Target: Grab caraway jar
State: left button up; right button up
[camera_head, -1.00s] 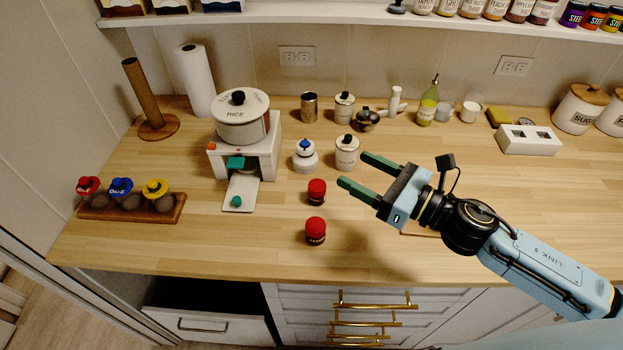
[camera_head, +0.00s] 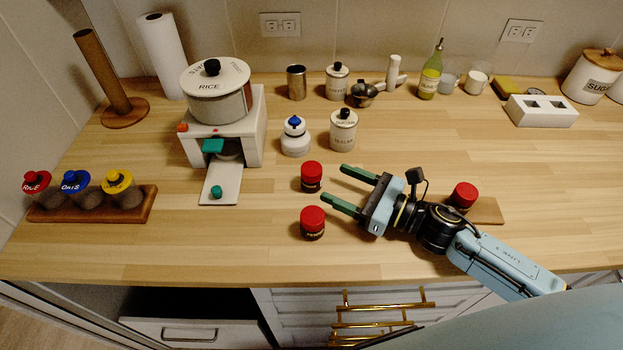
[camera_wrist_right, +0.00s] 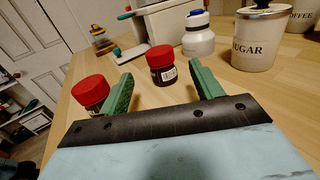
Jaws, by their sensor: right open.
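Three red-lidded jars show in the head view, and I cannot read which is caraway. The back jar (camera_head: 311,177) and the front jar (camera_head: 312,222) stand upright left of my right gripper. The third jar (camera_head: 463,196) is by a small wooden board, partly behind my right arm. My right gripper (camera_head: 332,186) is open and empty, pointing left toward the first two jars. In the right wrist view, the back jar (camera_wrist_right: 161,68) shows between the fingers, ahead of them. The front jar (camera_wrist_right: 90,92) is outside the left finger, partly hidden. My left gripper is out of view.
A white sugar canister (camera_head: 343,131) and a blue-topped white bottle (camera_head: 295,137) stand behind the jars. A white dispenser stand (camera_head: 244,140) and a wooden rack (camera_head: 140,205) are to the left. The counter in front of the jars is clear.

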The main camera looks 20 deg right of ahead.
aim_at(321, 174)
jog(key=x, duration=0.5)
jog(key=p+x, duration=0.1)
jog(key=x, duration=0.1)
jog(key=shift+w+a+r, duration=0.1)
jog(key=shift+w+r, duration=0.05)
jog(key=shift+r, duration=0.1)
jog(key=c, duration=1)
